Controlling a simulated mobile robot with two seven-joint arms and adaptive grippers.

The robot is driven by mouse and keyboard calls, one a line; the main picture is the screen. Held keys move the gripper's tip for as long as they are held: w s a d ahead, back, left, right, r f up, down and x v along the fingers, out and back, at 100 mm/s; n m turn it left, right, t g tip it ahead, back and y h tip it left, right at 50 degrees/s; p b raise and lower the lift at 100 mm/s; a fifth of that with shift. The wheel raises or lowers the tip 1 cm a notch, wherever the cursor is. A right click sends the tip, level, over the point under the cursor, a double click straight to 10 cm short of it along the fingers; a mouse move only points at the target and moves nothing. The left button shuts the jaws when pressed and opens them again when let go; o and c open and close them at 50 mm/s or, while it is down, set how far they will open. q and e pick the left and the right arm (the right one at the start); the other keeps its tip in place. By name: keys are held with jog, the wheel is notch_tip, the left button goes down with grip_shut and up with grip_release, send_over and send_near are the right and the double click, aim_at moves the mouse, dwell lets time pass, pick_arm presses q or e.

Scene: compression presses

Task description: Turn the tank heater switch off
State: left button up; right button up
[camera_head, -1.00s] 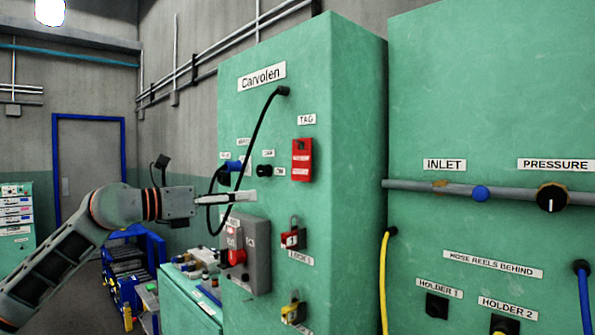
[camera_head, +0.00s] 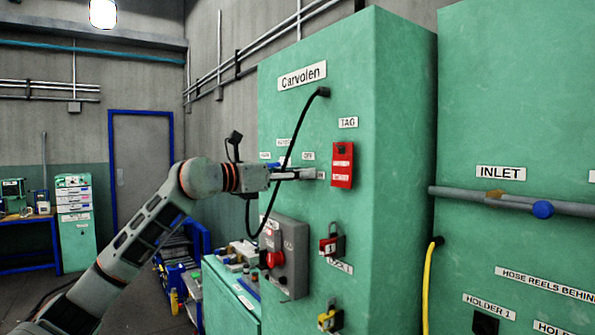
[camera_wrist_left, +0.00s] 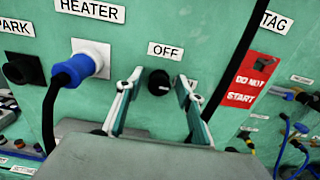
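The heater switch is a small black knob (camera_wrist_left: 158,82) on the green Carvolen cabinet (camera_head: 345,70), just below the OFF label (camera_wrist_left: 165,50). My left gripper (camera_wrist_left: 157,100) is open, with one finger on each side of the knob in the left wrist view. I cannot tell whether the fingers touch it. In the head view my left gripper (camera_head: 300,174) is at the cabinet front and hides the knob. The OFF label (camera_head: 308,156) shows above it. A blue plug (camera_wrist_left: 84,66) sits in a socket under the HEATER label (camera_wrist_left: 90,9). My right gripper is not in view.
A black cable (camera_head: 289,150) hangs across the cabinet front close to my gripper. A red tag (camera_head: 342,166) is to the right. A grey switch box (camera_head: 292,245) and a red padlock (camera_head: 331,245) are below. A black PARK socket (camera_wrist_left: 20,68) is left of the plug.

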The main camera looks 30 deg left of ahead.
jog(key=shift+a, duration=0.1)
pick_arm(q)
grip_shut()
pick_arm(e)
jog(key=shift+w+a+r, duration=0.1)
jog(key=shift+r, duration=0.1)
pick_arm(q)
jog(key=shift+n, duration=0.4)
jog(key=shift+w+a+f+n+b, duration=0.1)
jog(key=shift+n+b, duration=0.3)
jog(key=shift+n, duration=3.8)
jog(key=shift+a+f+n+b, duration=0.1)
jog(key=shift+n+b, duration=0.25)
jog(key=shift+n, duration=3.85)
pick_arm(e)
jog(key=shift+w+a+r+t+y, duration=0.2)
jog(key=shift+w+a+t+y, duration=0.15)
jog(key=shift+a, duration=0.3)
pick_arm(q)
jog(key=shift+n, duration=0.3)
